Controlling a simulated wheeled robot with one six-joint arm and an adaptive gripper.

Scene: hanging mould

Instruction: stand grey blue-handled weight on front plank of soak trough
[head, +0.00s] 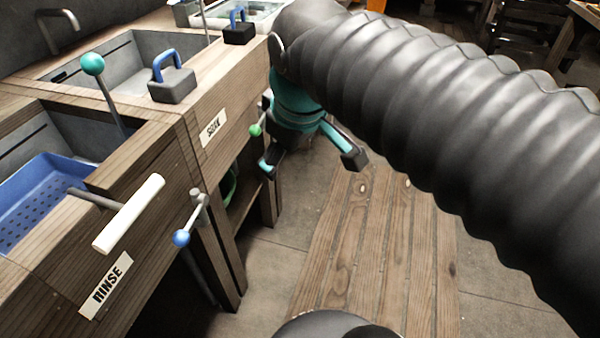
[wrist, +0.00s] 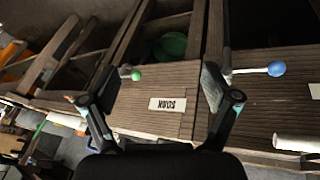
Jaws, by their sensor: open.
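The grey weight with a blue handle (head: 172,80) stands upright on the front plank (head: 205,98) of the soak trough (head: 135,55) in the head view. A second, darker weight with a blue handle (head: 239,30) stands farther back along the wood. My gripper (head: 312,160) is open and empty, in front of the trough's front panel and below the plank, apart from both weights. In the wrist view my gripper (wrist: 160,95) has its fingers spread, with the SOAK label (wrist: 168,104) between them. Neither weight shows in the wrist view.
A green-knobbed lever (head: 255,129) and a blue-knobbed lever (head: 184,235) stick out from the front panels. A teal-knobbed rod (head: 93,66) rises beside the grey weight. The rinse trough holds a blue perforated tray (head: 50,190); a white handle (head: 128,214) juts forward. Wooden floor slats (head: 375,255) lie below.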

